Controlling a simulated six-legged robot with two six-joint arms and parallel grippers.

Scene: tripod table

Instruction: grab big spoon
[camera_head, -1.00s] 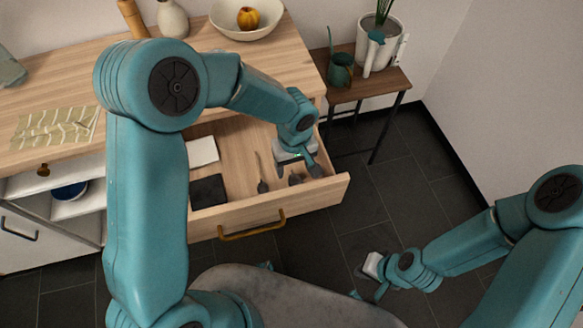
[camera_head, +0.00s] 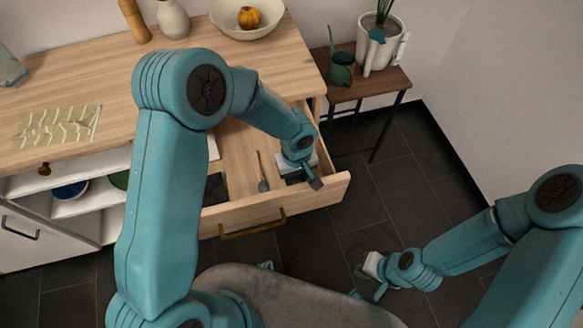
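An open drawer (camera_head: 240,150) juts from the wooden cabinet. One dark-headed utensil with a thin handle, which looks like a spoon (camera_head: 263,184), lies in it. My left gripper (camera_head: 303,180) is low in the right part of the drawer, to the right of that utensil. The gripper covers the place where other dark utensils lay, and I cannot see whether its fingers are open or around something. My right gripper (camera_head: 367,280) is over the dark floor at the lower right, away from the drawer. Its fingers are too small to read.
The drawer front has a brass handle (camera_head: 252,224). A dark item (camera_head: 215,188) lies at the drawer's left, partly behind my arm. A bowl (camera_head: 247,20) and a vase (camera_head: 172,20) stand on the cabinet top.

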